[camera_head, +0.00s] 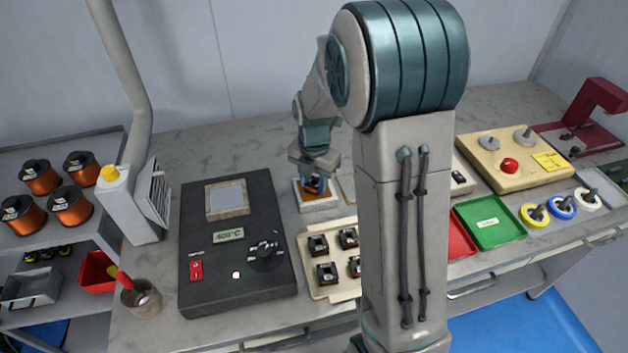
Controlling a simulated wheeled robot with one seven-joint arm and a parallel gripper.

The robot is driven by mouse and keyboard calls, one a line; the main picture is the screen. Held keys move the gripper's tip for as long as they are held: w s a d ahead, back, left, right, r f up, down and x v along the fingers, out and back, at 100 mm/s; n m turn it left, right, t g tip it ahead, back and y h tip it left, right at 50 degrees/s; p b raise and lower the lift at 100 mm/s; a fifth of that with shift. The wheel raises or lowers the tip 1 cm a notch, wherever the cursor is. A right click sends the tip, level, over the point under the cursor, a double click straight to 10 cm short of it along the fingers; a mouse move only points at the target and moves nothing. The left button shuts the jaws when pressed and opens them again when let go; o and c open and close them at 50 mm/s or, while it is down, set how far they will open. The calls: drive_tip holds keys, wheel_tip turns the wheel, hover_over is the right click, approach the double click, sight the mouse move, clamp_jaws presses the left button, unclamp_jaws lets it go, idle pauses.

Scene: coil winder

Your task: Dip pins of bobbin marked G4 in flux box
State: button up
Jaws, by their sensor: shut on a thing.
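My gripper (316,184) points down over a small white-rimmed box with an orange-brown inside, which looks like the flux box (304,205). It is shut on a small dark thing that looks like a bobbin. The jaws hide most of that thing, and no G4 mark can be read. I cannot tell whether its pins touch the flux. Several dark bobbins stand in a cream tray (316,292) just in front of the box; their marks are too small to read, and my arm hides the tray's right part.
A black solder pot unit (212,291) with a lit display stands left of the tray. A green tray (489,220), a red tray (459,238) and a beige winder (490,165) are right of my arm. A cup with a red-handled tool (141,300) stands front left.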

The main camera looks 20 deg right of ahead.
idle(0.4)
drive_tip(key=shift+r+p, duration=2)
drive_tip(key=shift+r, duration=0.8)
